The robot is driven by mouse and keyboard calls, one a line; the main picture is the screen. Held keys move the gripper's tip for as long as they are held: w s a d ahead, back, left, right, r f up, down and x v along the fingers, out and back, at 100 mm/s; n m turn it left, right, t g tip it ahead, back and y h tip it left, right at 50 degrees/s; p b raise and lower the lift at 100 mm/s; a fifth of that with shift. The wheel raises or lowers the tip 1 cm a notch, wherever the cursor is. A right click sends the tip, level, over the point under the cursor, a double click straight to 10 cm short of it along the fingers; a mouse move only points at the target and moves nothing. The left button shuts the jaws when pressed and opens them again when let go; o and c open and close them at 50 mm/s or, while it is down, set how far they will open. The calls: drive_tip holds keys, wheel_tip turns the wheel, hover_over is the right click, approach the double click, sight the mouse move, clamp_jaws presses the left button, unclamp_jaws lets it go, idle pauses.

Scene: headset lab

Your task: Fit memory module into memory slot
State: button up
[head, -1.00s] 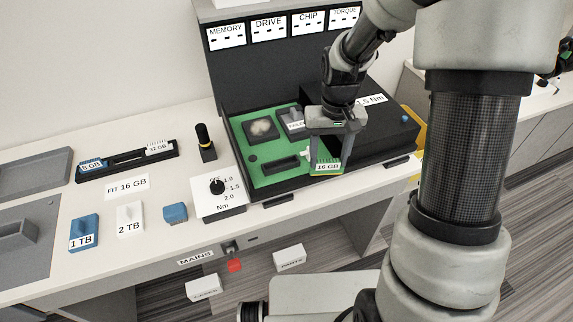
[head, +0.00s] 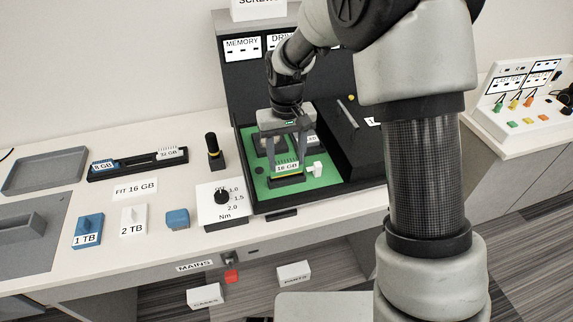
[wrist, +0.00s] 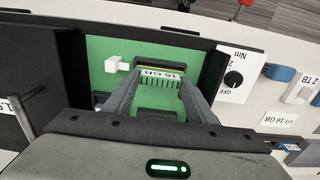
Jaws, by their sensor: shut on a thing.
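The memory module (head: 287,168) is a small green-and-yellow piece labelled 16 GB. It also shows in the wrist view (wrist: 160,77). My gripper (head: 288,160) is shut on it, one finger at each side, and points down over the green board (head: 328,180). The dark memory slot (head: 287,181) shows only as a narrow strip under the module's front edge. The module is over or at the slot; I cannot tell whether it is seated. In the wrist view my gripper's fingers (wrist: 155,95) flank the module. A white latch-like piece (head: 315,170) stands right of it.
A black rack (head: 138,165) holds 8 GB and 32 GB modules at left. A dial panel (head: 225,202), a black-topped tool (head: 213,150) and blue and white drive blocks (head: 88,230) stand on the bench. A black raised housing (head: 362,160) borders the board at right.

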sight(287, 161)
drive_tip(key=shift+f, duration=1.4)
drive_tip(key=shift+f, duration=0.15)
drive_tip(key=o, duration=1.1)
drive_tip(key=shift+c, duration=0.2)
